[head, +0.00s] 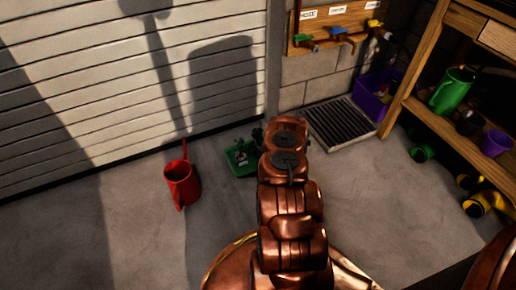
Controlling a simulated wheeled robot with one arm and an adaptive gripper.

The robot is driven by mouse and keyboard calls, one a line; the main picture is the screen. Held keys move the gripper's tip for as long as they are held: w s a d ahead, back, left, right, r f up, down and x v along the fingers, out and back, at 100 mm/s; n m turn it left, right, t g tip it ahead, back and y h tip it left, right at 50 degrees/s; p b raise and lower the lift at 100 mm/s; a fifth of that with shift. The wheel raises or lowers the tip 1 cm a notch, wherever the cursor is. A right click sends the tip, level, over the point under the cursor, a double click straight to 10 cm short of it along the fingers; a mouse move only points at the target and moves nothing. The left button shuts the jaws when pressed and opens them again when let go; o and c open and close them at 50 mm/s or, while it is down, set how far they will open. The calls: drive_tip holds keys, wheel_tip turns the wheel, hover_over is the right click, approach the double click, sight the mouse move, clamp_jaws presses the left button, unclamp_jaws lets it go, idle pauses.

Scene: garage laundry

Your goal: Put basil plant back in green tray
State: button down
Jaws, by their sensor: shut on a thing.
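The green tray (241,158) lies on the concrete floor, left of the end of my arm, with a small pale and dark patch inside it. Dark green leaves, seemingly the basil plant (257,135), show at the left edge of my wrist, just above the tray's right side in the picture. My gripper (285,130) is at the far end of my copper arm; its fingers are mostly hidden by the wrist. It is shut on what seems to be the basil plant. The pot is hidden, and I cannot tell the plant's height above the floor.
A floor grate (340,124) and purple crate (377,95) are at the back right. A wooden shelf (440,105) with a green jug (452,90) bounds the right. The left floor is clear.

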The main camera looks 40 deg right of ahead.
wheel_tip(320, 180, down, 2)
drive_tip(key=shift+f+b, duration=0.15)
drive_tip(key=shift+b, duration=0.15)
drive_tip(key=c, duration=1.2)
unclamp_jaws()
